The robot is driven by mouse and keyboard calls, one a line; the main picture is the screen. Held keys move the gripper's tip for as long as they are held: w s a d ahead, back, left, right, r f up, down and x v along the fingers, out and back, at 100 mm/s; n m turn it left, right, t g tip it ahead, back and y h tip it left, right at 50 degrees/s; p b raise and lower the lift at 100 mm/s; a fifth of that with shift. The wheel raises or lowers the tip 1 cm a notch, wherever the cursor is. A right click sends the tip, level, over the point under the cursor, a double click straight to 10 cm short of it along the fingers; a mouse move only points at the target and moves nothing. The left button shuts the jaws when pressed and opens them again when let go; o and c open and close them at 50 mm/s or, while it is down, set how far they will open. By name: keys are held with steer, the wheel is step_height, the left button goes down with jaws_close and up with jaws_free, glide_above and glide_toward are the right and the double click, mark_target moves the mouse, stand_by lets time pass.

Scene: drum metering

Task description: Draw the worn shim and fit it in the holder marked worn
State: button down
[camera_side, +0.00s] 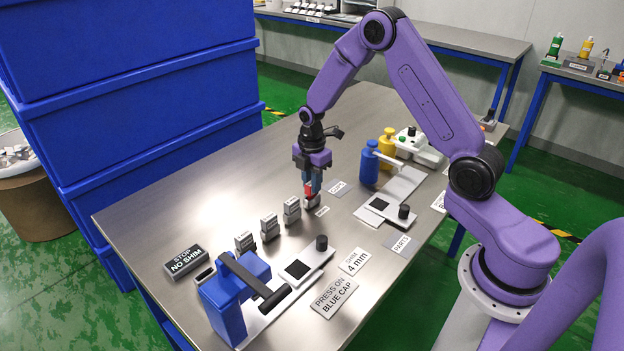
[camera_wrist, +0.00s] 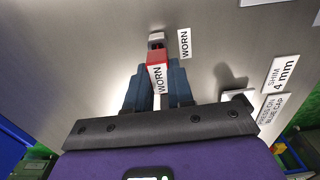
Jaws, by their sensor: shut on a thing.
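My gripper (camera_side: 311,183) is shut on a red shim (camera_side: 309,190), which points down at a small grey holder (camera_side: 312,203). In the wrist view the red shim (camera_wrist: 157,58) sits between the fingertips, with a white WORN label (camera_wrist: 158,79) on it. The holder (camera_wrist: 157,38) shows just past the shim's far end, with a dark opening. A WORN sign (camera_wrist: 184,43) lies on the table beside this holder. The shim's lower end meets or overlaps the holder in both views; I cannot tell how deep it sits.
Several similar grey holders (camera_side: 269,228) stand in a row toward the front left. A blue press (camera_side: 229,297) is at the front, near the STOP NO SHIM block (camera_side: 186,261). Blue (camera_side: 370,164) and yellow (camera_side: 387,144) bottles stand to the right. The table's left middle (camera_side: 210,210) is clear.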

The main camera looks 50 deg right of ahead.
steer(key=shift+f, duration=0.55)
steer(key=c, duration=0.9)
jaws_free()
step_height(320, 180, up, 17)
steer(key=shift+r, duration=0.2)
